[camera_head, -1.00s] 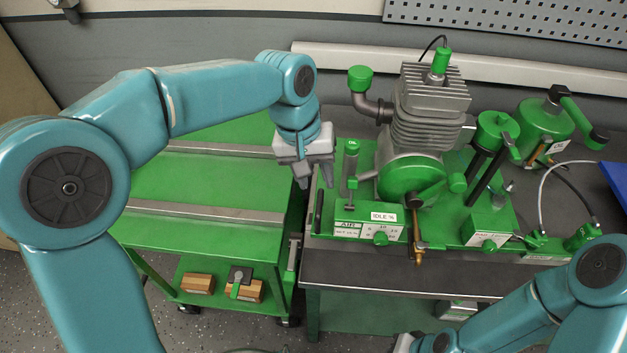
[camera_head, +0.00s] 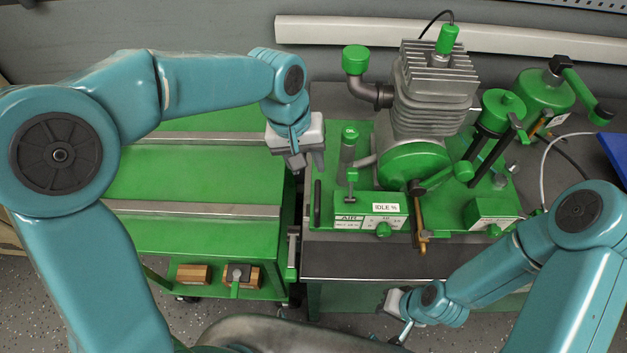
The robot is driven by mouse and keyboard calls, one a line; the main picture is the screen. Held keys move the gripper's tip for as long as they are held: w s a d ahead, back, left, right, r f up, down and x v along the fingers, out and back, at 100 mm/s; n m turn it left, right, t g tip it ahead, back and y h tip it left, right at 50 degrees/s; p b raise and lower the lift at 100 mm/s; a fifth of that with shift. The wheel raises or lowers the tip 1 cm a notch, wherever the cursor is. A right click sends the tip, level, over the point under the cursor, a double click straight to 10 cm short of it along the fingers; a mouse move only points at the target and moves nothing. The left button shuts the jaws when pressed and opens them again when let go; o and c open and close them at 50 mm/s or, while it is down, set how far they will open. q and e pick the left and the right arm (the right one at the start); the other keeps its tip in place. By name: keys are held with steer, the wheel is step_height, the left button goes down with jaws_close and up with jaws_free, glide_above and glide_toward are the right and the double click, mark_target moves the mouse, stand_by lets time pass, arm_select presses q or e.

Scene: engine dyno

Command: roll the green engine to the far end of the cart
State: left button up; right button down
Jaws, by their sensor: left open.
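The green engine, with a grey finned cylinder (camera_head: 432,95) and a round green crankcase (camera_head: 412,168), stands upright on its green base on the bench (camera_head: 350,262). A black upright handle (camera_head: 317,203) is at the base's left end. The green cart (camera_head: 200,182) stands left of the bench, with two grey rails across its empty top. My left gripper (camera_head: 307,166) is open and empty, pointing down above the gap between cart and bench, just above the handle and apart from it. My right gripper (camera_head: 398,322) is low in front of the bench; its jaws are too small to judge.
Wooden blocks (camera_head: 194,273) lie on the cart's lower shelf. A green lever (camera_head: 292,255) is on the cart's bench-side end. A green tank (camera_head: 543,93), hoses and a blue item (camera_head: 614,152) are at the right. A grey wall closes the back.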

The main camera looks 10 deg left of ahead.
mark_target(317, 190)
arm_select(q)
steer(key=f, duration=0.2)
steer(key=d+f, duration=0.1)
steer(key=f, duration=0.4)
steer(key=shift+d+f+p, duration=0.3)
steer(key=shift+f+p, duration=0.05)
steer(key=shift+f, duration=0.05)
steer(key=shift+w+d+f, duration=0.15)
steer(key=shift+f, duration=0.35)
steer(key=shift+r, duration=0.1)
jaws_close()
